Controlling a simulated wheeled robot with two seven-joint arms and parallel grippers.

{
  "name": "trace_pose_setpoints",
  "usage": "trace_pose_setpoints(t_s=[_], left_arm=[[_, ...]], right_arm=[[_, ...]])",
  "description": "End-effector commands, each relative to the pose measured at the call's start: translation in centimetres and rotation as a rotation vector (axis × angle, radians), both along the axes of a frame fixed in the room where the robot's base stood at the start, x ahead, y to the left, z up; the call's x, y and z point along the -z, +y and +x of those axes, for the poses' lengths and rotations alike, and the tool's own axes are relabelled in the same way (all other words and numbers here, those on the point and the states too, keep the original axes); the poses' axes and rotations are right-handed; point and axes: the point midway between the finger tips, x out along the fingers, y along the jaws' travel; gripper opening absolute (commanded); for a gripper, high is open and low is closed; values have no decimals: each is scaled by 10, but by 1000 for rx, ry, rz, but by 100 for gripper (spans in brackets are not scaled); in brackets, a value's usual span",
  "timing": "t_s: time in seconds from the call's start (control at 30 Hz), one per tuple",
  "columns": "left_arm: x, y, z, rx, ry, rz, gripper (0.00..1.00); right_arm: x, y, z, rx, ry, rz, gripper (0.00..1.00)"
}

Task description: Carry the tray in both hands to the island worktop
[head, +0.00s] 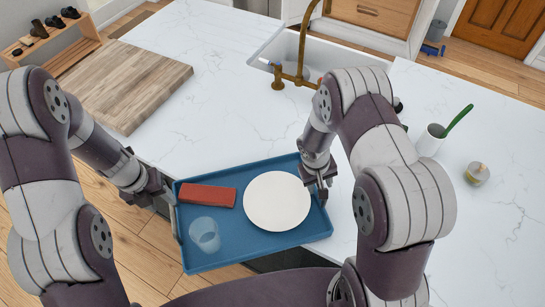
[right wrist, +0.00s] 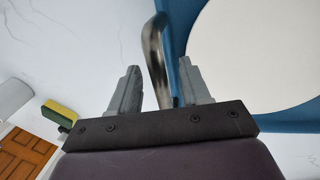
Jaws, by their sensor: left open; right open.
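The blue tray (head: 240,253) overlaps the near edge of the white marble worktop (head: 215,70); its front part juts past that edge. I cannot tell whether it rests there. It carries a white plate (head: 277,201), a red block (head: 207,195) and a clear glass (head: 205,234). My left gripper (head: 164,196) is open at the tray's left side, by the left handle (head: 178,225). My right gripper (head: 321,188) is open at the right side. In the right wrist view, the metal handle (right wrist: 154,52) stands between its parted fingers.
A wooden board (head: 125,85) lies at the back left. A sink with a brass tap (head: 300,60) is behind. A white cup (head: 430,142) with a green utensil and a small lidded pot (head: 477,173) stand at right. A yellow-green sponge (right wrist: 60,113) shows in the wrist view.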

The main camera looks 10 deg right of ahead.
Motion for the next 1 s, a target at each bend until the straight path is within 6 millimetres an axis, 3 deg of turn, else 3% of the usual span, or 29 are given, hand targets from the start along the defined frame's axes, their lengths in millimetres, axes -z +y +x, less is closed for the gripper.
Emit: trace_pose_setpoints(t_s=[0.1, 0.3, 0.7, 0.83, 1.0], left_arm=[[-25, 5, 1, 0, -4, 1, 47], [-43, 9, -1, 0, 0, 2, 47], [-43, 8, -1, 0, 1, 1, 47], [-42, 8, -1, 0, 1, 1, 47], [-42, 8, -1, 0, 1, 1, 47]], right_arm=[[0, 0, 0, 0, 0, 0, 47], [-6, 1, 0, 1, -1, 0, 47], [-98, 20, -2, -1, -5, 1, 47], [-114, 22, -2, -1, -3, 0, 47], [-118, 23, -3, 0, 0, 0, 47]])
